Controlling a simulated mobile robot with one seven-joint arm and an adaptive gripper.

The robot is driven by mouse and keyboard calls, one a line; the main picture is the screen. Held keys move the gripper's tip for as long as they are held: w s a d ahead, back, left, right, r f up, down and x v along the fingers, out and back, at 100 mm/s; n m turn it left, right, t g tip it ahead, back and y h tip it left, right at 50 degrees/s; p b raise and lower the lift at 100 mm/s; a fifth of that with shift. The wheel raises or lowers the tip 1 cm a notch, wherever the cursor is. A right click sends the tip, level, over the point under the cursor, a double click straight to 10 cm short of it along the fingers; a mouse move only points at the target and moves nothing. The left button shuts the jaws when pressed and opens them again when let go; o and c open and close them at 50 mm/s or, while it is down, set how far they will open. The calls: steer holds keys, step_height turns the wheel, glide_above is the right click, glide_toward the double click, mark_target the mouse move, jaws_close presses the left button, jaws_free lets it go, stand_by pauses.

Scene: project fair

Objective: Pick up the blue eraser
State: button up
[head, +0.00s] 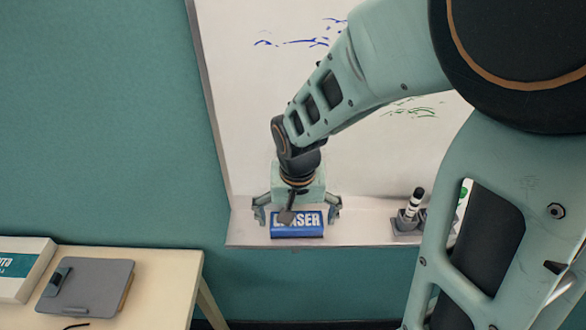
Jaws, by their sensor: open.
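The blue eraser (312,230) lies on the ledge below the whiteboard, with white lettering on it that reads partly as "ERASER". My gripper (297,217) is over it, reaching down from above. Its two fingers are spread, one near the left end and one near the right end of the eraser. Part of the lettering is hidden behind a piece of my gripper. I cannot tell whether the fingers touch the eraser.
The whiteboard (240,100) stands behind, with blue and green scribbles. A dark holder (405,225) with a marker (414,203) is on the ledge to the right. At lower left, a table (165,290) holds a grey clipboard-like object (92,285) and a white box (18,275).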

steer(key=shift+f, duration=0.15)
steer(key=c, duration=1)
steer(key=shift+c, duration=0.2)
